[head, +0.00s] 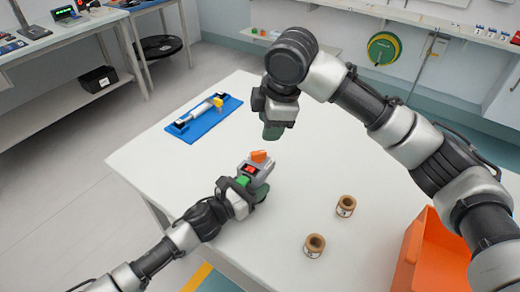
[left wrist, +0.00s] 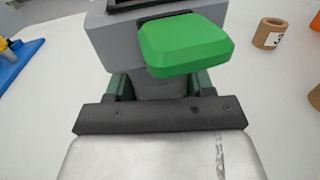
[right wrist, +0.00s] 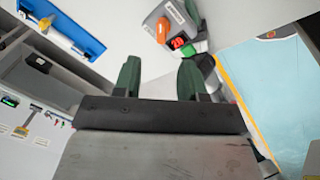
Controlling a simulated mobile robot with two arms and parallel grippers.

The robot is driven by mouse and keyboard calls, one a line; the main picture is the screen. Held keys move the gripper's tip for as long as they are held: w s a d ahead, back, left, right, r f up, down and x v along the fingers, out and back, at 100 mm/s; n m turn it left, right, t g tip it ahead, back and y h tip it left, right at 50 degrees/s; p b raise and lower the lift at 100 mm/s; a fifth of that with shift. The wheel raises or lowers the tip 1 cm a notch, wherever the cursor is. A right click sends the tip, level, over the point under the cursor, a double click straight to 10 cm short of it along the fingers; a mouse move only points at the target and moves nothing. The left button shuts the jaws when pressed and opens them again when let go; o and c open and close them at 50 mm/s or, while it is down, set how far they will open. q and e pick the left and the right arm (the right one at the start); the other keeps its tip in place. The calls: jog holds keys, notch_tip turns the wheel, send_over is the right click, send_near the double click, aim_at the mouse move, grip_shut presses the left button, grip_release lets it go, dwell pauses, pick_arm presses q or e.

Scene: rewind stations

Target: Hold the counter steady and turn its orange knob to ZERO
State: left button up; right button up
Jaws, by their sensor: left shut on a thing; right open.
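The counter (head: 262,170) is a grey box with a red display and a green part on the white table. Its orange knob (head: 259,156) is on its far end. My left gripper (head: 243,184) is shut on the counter. In the left wrist view the grey counter body (left wrist: 115,45) sits between the jaws, with a green block (left wrist: 185,43) on it. My right gripper (head: 273,130) is open and empty, above and beyond the counter. In the right wrist view its fingers (right wrist: 158,78) are apart, and the orange knob (right wrist: 162,30) shows past them. The knob's setting is too small to read.
A blue tray (head: 203,118) with a grey and yellow device lies at the table's far left. Two brown spools (head: 346,206) (head: 314,245) stand right of the counter. An orange bin (head: 433,255) is at the right edge.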

aim_at(259, 152)
jog(key=f+m+g, duration=0.1)
jog(key=f+m, duration=0.2)
jog(key=m, duration=0.8)
jog(key=w+a+f+m+g+y, duration=0.1)
jog(key=f+m, duration=0.2)
jog(key=m, duration=0.9)
jog(key=a+f+m+g+y, duration=0.1)
jog(key=f+m, duration=0.2)
jog(key=m, duration=0.9)
jog(key=shift+w+f, duration=0.4)
grip_shut()
